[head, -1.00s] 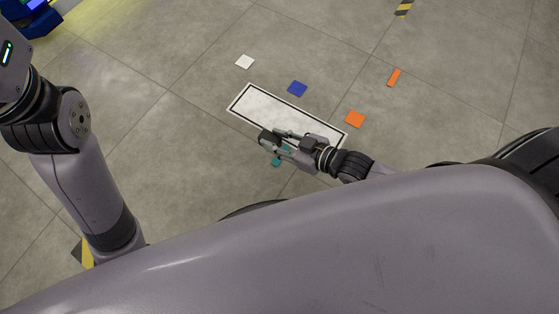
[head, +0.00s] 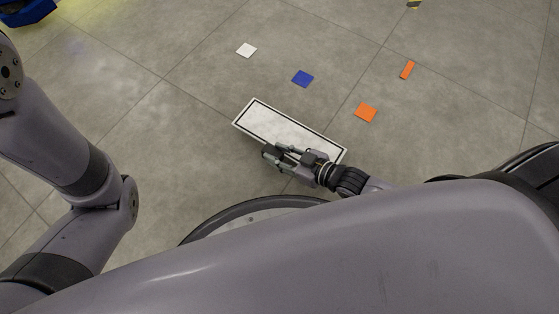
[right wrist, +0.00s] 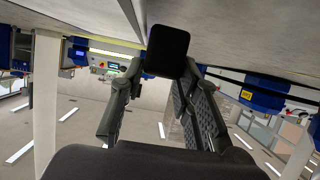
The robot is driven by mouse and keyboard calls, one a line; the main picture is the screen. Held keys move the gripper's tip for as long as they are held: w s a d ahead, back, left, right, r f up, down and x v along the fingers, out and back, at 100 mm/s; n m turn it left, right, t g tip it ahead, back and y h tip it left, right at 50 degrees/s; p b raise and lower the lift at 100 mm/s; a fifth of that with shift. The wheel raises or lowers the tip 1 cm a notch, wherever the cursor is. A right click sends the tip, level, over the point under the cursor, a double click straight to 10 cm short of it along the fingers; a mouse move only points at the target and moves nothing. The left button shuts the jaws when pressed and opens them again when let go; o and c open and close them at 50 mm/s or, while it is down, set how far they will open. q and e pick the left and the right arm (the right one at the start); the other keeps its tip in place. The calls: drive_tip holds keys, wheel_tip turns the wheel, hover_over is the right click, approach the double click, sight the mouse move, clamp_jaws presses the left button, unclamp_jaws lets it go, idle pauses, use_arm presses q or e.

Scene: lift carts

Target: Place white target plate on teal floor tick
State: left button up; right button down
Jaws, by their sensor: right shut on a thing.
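The white target plate (head: 262,120) is a long white rectangle with a black border line, at the middle of the head view. My right gripper (head: 272,153) is at the plate's near long side and covers part of it. It is shut on the plate, though the grip itself is hard to see. In the right wrist view its two fingers (right wrist: 160,105) stand either side of a dark block (right wrist: 167,50). I cannot tell whether the plate touches the floor. The teal floor tick does not show now. My left gripper is out of view.
On the grey floor beyond the plate lie a white square (head: 246,50), a blue square (head: 302,79), an orange square (head: 366,113) and an orange strip (head: 407,70). A blue object (head: 28,10) stands at the far left. Floor left of the plate is clear.

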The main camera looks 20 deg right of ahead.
wheel_tip(320, 180, down, 4)
drive_tip(key=b, duration=0.2)
drive_tip(key=shift+b, duration=0.35)
drive_tip(key=shift+r, duration=0.15)
drive_tip(key=c, duration=1.2)
unclamp_jaws()
